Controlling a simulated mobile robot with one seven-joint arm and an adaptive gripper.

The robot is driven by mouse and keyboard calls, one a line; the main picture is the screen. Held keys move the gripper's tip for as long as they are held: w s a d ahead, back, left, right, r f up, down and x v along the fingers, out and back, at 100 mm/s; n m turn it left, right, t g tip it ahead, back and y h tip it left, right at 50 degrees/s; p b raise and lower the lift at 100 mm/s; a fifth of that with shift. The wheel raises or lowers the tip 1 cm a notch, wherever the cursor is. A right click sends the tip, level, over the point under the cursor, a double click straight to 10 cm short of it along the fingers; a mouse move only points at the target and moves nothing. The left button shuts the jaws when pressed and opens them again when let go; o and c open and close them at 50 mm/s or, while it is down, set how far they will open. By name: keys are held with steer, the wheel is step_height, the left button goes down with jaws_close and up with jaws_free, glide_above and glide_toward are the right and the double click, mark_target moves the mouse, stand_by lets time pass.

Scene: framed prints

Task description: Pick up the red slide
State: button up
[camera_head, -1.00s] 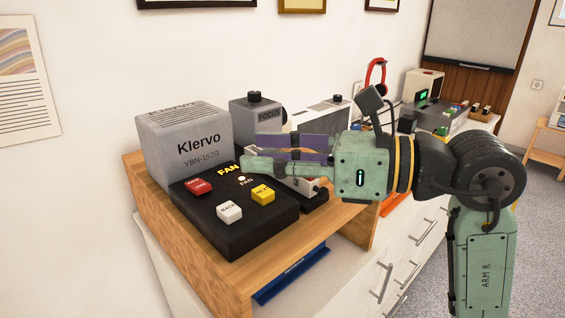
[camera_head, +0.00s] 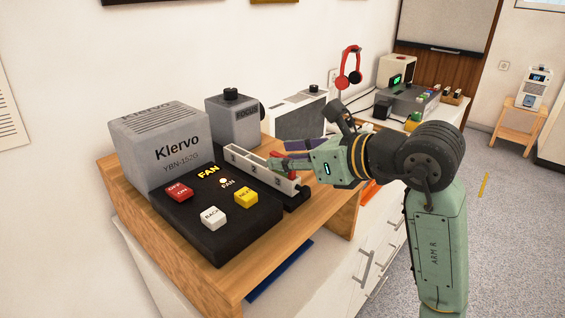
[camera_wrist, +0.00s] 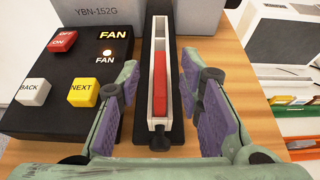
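The red slide (camera_wrist: 160,82) lies lengthwise in a narrow white tray (camera_wrist: 151,105) in the wrist view. The tray sits on a black base at the right side of the projector. In the head view the white tray (camera_head: 238,161) runs diagonally, and my gripper largely hides the slide. My gripper (camera_head: 280,155) is over the near end of the tray. In the wrist view its two purple-padded fingers are spread on either side of the tray, with the slide between them and apart from both.
The grey projector (camera_head: 160,145) and its black button panel (camera_head: 220,240) stand left of the tray. A grey focus block (camera_head: 233,122) stands behind it, and a white box (camera_head: 300,115) stands further right. A wooden shelf edge (camera_head: 330,222) is below my gripper.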

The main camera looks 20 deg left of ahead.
steer(key=shift+x, duration=0.95)
jaws_close()
